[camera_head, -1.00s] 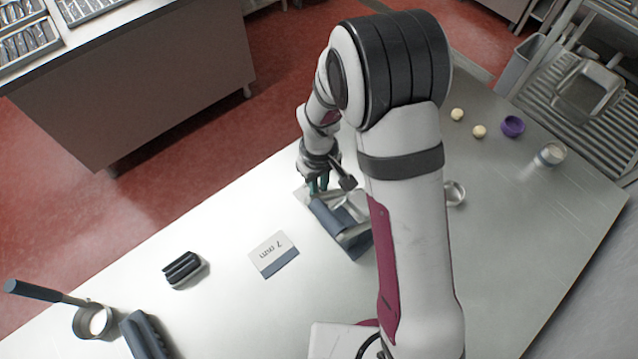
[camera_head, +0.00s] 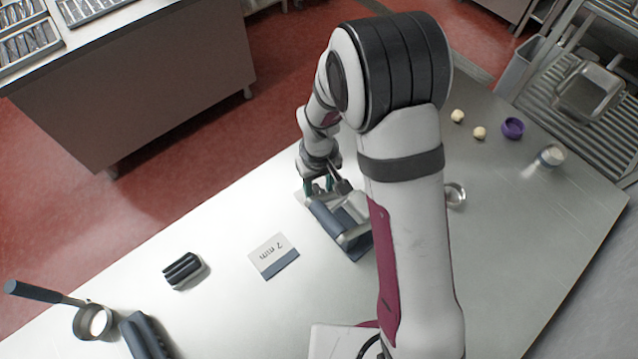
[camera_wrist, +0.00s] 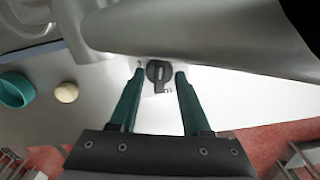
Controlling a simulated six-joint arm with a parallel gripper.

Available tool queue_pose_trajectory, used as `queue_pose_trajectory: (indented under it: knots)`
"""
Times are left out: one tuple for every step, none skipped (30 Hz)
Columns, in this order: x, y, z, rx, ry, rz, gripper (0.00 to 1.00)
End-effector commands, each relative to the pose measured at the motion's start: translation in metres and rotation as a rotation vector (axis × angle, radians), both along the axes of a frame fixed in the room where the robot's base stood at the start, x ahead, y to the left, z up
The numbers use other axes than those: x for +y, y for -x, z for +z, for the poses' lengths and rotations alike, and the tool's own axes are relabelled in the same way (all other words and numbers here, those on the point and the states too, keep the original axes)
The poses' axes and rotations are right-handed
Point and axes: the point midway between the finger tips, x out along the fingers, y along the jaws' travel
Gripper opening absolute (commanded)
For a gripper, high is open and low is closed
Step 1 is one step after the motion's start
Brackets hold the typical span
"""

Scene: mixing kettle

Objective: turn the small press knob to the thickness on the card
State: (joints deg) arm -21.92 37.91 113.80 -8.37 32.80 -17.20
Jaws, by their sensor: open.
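The small press (camera_head: 342,229), with a blue-grey body and metal parts, stands on the steel table under my arm. Its black knob (camera_wrist: 158,73) shows in the wrist view with a pale pointer line and small marks around it, too small to read surely. My gripper (camera_wrist: 159,71) is open, with one teal finger on each side of the knob and small gaps visible. In the head view my gripper (camera_head: 319,184) is at the press's far-left end, and the knob is hidden. The white card (camera_head: 273,256) with a blue-grey edge lies left of the press; its upside-down print looks like 2 mm.
A black ridged block (camera_head: 184,269) and a handled metal cup (camera_head: 93,321) are at the left. Pale balls (camera_head: 479,132), a purple cup (camera_head: 512,127) and a metal tin (camera_head: 551,155) stand at the back right. The table around the card is clear.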

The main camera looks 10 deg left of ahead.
Motion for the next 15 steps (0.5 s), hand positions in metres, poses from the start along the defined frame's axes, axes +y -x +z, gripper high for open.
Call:
queue_pose_trajectory:
  knots:
    - [0.0, 0.0, 0.001, -0.001, -0.001, 0.0, 0.47]
    - [0.0, 0.0, 0.003, -0.001, -0.001, 0.0, 0.47]
    - [0.0, -0.001, 0.008, -0.003, -0.001, 0.001, 0.47]
    - [0.0, -0.001, 0.012, -0.004, -0.001, 0.0, 0.47]
    - [0.0, -0.001, 0.018, -0.004, -0.001, 0.0, 0.47]
    - [0.0, -0.001, 0.028, -0.005, -0.002, 0.0, 0.47]
    - [0.001, -0.001, 0.037, -0.007, -0.003, 0.0, 0.47]
    - [0.001, -0.002, 0.046, -0.007, -0.003, 0.0, 0.47]
    - [0.001, -0.001, 0.06, -0.008, -0.002, 0.0, 0.47]
    - [0.001, -0.002, 0.07, -0.007, -0.003, 0.0, 0.47]
    - [0.0, -0.001, 0.08, -0.007, -0.003, 0.0, 0.47]
    - [0.001, -0.001, 0.093, -0.007, -0.003, 0.0, 0.47]
    - [0.001, -0.001, 0.102, -0.007, -0.003, 0.0, 0.47]
    - [0.0, -0.001, 0.111, -0.007, -0.003, -0.001, 0.47]
    - [0.001, -0.001, 0.121, -0.006, -0.002, 0.0, 0.47]
